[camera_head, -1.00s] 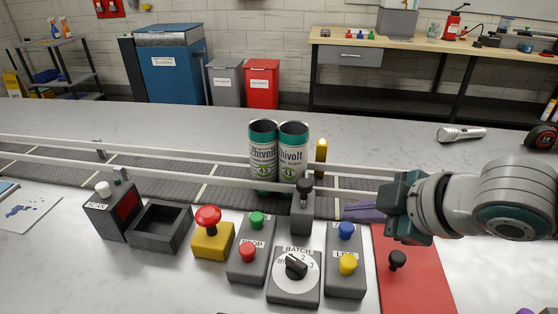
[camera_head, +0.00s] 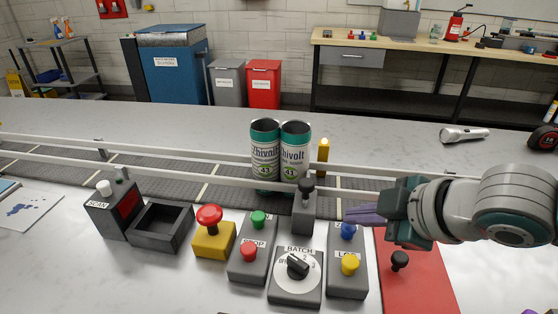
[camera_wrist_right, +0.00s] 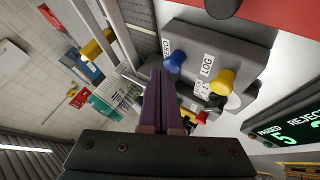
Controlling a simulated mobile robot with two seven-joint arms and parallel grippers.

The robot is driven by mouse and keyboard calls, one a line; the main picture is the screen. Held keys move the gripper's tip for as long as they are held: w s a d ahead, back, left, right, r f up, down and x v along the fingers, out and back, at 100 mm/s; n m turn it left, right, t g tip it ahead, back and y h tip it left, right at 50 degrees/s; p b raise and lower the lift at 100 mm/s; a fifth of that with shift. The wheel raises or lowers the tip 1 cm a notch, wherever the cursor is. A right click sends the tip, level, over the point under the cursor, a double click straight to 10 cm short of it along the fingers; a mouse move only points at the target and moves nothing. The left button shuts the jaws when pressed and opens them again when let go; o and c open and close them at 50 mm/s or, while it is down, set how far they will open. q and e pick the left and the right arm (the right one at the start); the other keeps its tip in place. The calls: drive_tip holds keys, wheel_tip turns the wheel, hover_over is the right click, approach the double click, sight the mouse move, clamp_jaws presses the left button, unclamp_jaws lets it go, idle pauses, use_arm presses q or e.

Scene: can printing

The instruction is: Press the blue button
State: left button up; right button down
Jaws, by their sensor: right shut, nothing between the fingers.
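The blue button (camera_head: 348,230) is the upper button on a grey box (camera_head: 347,282), above a yellow button (camera_head: 349,265) by the LOG label. In the right wrist view the blue button (camera_wrist_right: 174,62) is just right of the fingertips, apart from them. My right gripper (camera_head: 348,214) comes in from the right with its purple fingers shut and empty, behind and above the blue button. The fingers (camera_wrist_right: 158,75) show pressed together in the right wrist view. My left gripper is not in view.
The BATCH dial box (camera_head: 295,285) stands left of the button box, with a black-knobbed post (camera_head: 305,210) behind. Two cans (camera_head: 279,155) stand on the conveyor (camera_head: 215,188). A red board (camera_head: 410,285) with a black knob (camera_head: 399,260) lies to the right.

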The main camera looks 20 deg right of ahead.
sight(355, 232)
drive_tip(key=shift+f+b, duration=0.3)
drive_tip(key=shift+f, duration=0.15)
drive_tip(key=shift+f+b, duration=0.3)
drive_tip(key=shift+f, duration=0.1)
idle(0.5)
drive_tip(key=shift+r, duration=0.1)
drive_tip(key=shift+r+p, duration=1.25)
drive_tip(key=shift+p, duration=0.2)
wheel_tip(355, 232, up, 5)
drive_tip(key=p, duration=0.5)
drive_tip(key=shift+r, duration=0.1)
